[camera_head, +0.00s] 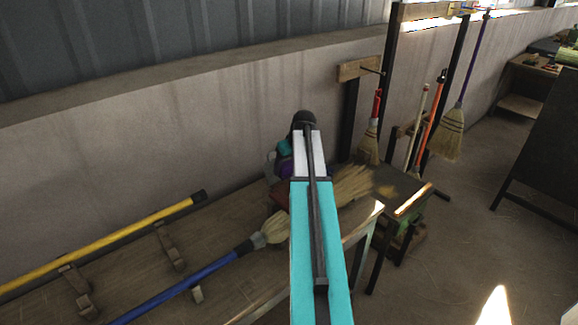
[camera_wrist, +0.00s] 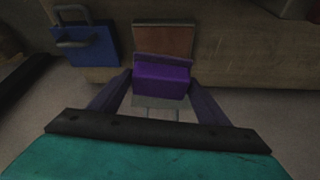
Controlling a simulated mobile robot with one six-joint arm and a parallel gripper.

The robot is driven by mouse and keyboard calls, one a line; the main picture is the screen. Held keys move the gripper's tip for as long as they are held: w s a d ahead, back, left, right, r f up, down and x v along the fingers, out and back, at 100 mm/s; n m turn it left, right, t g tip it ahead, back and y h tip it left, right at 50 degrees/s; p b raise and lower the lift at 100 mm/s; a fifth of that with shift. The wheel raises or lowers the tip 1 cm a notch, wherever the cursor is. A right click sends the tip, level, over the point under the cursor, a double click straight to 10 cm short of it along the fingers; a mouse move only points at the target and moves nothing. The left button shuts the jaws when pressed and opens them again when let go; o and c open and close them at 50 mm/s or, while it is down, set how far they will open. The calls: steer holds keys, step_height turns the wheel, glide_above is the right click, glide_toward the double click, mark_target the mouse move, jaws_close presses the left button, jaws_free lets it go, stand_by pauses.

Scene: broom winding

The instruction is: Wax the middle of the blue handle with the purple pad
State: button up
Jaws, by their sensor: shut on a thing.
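The purple pad (camera_wrist: 162,80) is between the two fingers of my gripper (camera_wrist: 163,87) in the wrist view, and my gripper is shut on it. In the head view my arm hides most of the gripper, and only a bit of purple shows beside the arm. The blue handle (camera_head: 185,287) lies on the bench at the lower left of the head view, with a straw broom head at its right end. My gripper and the pad are apart from it, to its upper right. The blue handle's near end is cut off by the frame.
A yellow handle (camera_head: 110,239) lies behind the blue one on the bench (camera_head: 215,220). The wrist view shows a reddish-brown block (camera_wrist: 165,40) just beyond the pad and a blue block with a grip (camera_wrist: 88,48) at left. Brooms hang by the wall (camera_head: 180,120).

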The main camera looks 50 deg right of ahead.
mark_target(289, 177)
steer(key=shift+f, duration=0.15)
steer(key=shift+f+b, duration=1.55)
steer(key=shift+f, duration=1.25)
steer(key=shift+f, duration=0.6)
stand_by(0.9)
steer(key=shift+r+p, duration=1.65)
steer(key=shift+r, duration=1.9)
